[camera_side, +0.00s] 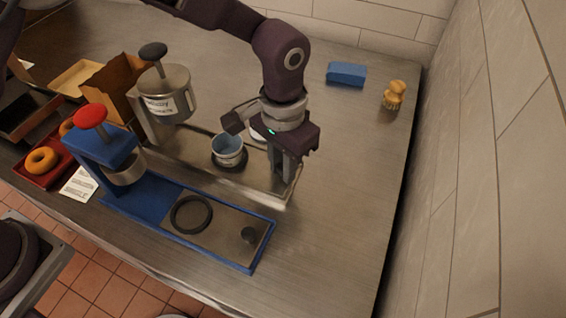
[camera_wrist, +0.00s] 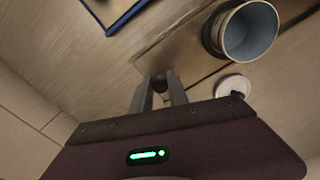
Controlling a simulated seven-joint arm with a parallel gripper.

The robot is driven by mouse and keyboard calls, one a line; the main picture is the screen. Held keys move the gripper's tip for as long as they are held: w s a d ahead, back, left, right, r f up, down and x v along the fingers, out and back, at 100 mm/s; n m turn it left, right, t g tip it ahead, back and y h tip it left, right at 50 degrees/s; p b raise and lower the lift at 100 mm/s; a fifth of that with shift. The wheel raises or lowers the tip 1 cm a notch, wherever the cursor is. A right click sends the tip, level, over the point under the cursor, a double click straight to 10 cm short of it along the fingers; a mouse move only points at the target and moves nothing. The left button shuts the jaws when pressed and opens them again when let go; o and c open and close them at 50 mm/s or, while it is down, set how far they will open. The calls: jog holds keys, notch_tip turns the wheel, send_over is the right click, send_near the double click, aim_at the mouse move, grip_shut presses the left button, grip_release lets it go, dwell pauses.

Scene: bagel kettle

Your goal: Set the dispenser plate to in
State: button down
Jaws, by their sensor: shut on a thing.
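The steel dispenser (camera_side: 166,94) has a labelled hopper with a black-topped plunger over a long base. Its flat dispenser plate (camera_side: 201,148) extends right, out from under the hopper. A blue-lined cup (camera_side: 228,148) stands on it in a dark ring; the cup also shows in the wrist view (camera_wrist: 248,32). My gripper (camera_side: 282,176) points down at the plate's right end. In the wrist view its fingertips (camera_wrist: 160,88) are close together around a small dark knob, mostly hidden by the fingers.
A white disc (camera_wrist: 232,86) lies behind the cup. A blue sponge (camera_side: 346,74) and brush (camera_side: 394,95) are far right.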

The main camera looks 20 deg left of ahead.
aim_at(230, 146)
dwell(0.8)
jog(key=a, duration=1.1)
jog(key=c, duration=1.3)
grip_release()
jog(key=shift+a, duration=0.1)
jog(key=shift+r, duration=0.3)
notch_tip(230, 146, up, 6)
jog(key=shift+r, duration=0.25)
